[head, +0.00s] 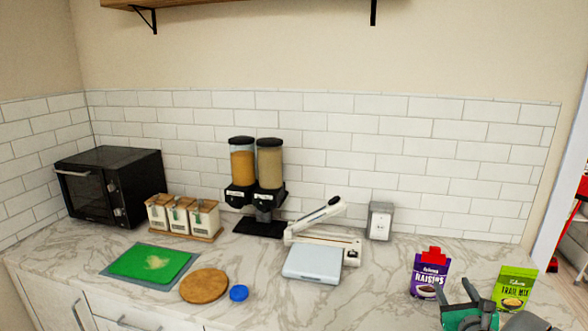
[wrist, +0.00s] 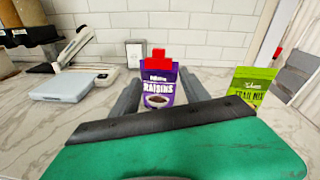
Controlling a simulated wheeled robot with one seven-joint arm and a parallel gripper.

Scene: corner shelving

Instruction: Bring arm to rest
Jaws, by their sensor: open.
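My gripper (head: 470,290) shows at the lower right of the head view, above the front right of the counter. In the wrist view its two grey fingers (wrist: 208,88) stand apart, with nothing held between them. A purple raisins bag (head: 429,272) with a red cap stands upright on the counter beyond the gripper. It also shows between the fingers in the wrist view (wrist: 158,84), apparently farther away; its lower edge is hidden by the gripper body. A green trail mix bag (head: 514,287) stands to the right of the gripper.
The marble counter (head: 380,290) is clear left of the raisins bag. A white scale (head: 312,264), a slicer-like device (head: 345,246), a cereal dispenser (head: 257,180), canisters (head: 183,216), a wooden disc (head: 204,286), a green board (head: 150,262) and a black oven (head: 115,188) stand further left. A shelf (head: 240,4) hangs above.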

